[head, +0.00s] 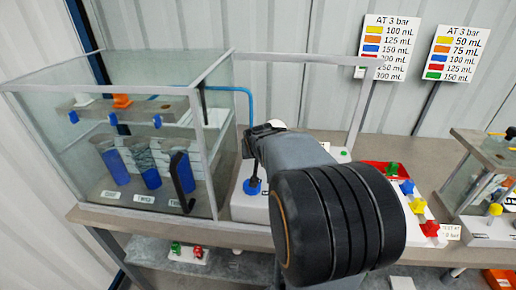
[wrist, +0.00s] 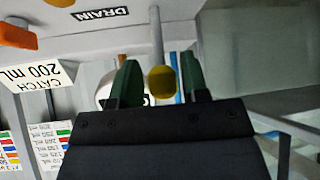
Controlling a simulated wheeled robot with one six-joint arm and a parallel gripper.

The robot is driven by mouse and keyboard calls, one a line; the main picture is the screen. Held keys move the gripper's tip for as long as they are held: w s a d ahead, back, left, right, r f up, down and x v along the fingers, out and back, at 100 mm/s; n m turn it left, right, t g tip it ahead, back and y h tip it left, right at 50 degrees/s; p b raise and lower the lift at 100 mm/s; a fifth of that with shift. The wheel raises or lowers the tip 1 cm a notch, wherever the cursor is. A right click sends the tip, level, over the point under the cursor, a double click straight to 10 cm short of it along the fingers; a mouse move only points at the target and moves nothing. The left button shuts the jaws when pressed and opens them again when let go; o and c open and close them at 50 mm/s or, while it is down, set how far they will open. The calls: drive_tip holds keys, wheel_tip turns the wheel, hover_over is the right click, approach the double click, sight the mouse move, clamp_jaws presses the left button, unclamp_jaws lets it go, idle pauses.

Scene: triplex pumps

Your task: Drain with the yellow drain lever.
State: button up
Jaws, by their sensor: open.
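The yellow drain lever shows in the wrist view as a yellow knob (wrist: 163,79) on the end of a grey rod, beside an upside-down DRAIN label (wrist: 101,15). My gripper (wrist: 160,80) is open, with its two dark green fingers apart on either side of the knob. In the head view my arm hides the lever and most of my gripper.
A glass-walled tank (head: 140,130) with blue-filled cups stands left of my arm. A blue knob (head: 252,187) stands just left of my arm. A red tray (head: 385,170) and colored valves lie to the right. Two volume charts hang behind. A CATCH 200 mL sign (wrist: 38,85) shows in the wrist view.

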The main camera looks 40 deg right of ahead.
drive_tip(key=v, duration=1.1)
drive_tip(key=shift+s+r, duration=0.2)
